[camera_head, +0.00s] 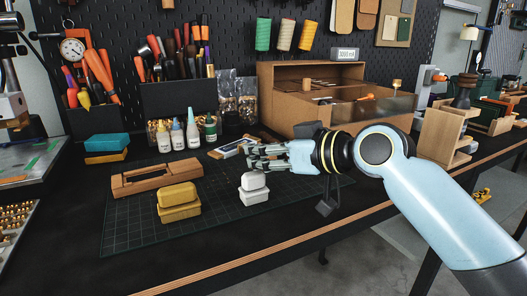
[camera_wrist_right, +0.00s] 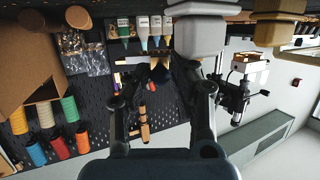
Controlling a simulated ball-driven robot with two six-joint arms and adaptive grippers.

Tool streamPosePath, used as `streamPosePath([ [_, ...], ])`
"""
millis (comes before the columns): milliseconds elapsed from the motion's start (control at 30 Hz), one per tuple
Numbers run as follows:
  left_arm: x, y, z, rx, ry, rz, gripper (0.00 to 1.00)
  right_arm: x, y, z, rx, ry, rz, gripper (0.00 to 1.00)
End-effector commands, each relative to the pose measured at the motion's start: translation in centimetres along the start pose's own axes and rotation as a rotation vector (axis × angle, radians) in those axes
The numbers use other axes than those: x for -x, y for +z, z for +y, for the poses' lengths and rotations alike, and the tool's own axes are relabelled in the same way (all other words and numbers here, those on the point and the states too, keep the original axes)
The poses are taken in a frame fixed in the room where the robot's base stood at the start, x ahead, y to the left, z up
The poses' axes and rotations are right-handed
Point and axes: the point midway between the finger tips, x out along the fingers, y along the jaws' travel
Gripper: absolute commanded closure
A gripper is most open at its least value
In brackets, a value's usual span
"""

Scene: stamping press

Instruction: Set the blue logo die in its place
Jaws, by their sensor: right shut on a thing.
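My right gripper (camera_head: 252,157) comes in from the right and hangs above the mat, behind and slightly above a white block stack (camera_head: 254,190). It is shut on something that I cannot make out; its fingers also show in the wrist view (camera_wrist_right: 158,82). A teal-blue block (camera_head: 106,142) lies on a yellow one at the back left, apart from my gripper. I see no logo on it and cannot tell whether it is the blue logo die. The stamping press (camera_head: 12,95) is partly cut off at the left edge. My left gripper is out of view.
A wooden holder (camera_head: 157,179) and a yellow block stack (camera_head: 178,203) stand on the dark cutting mat (camera_head: 228,218). Several bottles (camera_head: 193,130) and a tool rack (camera_head: 178,100) line the back. A cardboard organiser (camera_head: 290,105) stands behind my right gripper.

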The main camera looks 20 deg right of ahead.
Motion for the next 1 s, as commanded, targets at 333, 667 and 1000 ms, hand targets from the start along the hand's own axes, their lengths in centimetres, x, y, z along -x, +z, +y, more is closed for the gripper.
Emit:
streamPosePath([
  [333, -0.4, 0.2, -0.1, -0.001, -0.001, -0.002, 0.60, -0.2, 0.9, 0.0, -0.001, -0.001, -0.005, 0.74],
  [667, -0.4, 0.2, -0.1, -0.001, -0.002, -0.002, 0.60, -0.2, 1.2, -0.1, -0.004, -0.002, -0.012, 0.54],
  [1000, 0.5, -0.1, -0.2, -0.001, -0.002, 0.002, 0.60, 1.6, 0.0, 0.1, 0.003, 0.001, -0.014, 0.54],
])
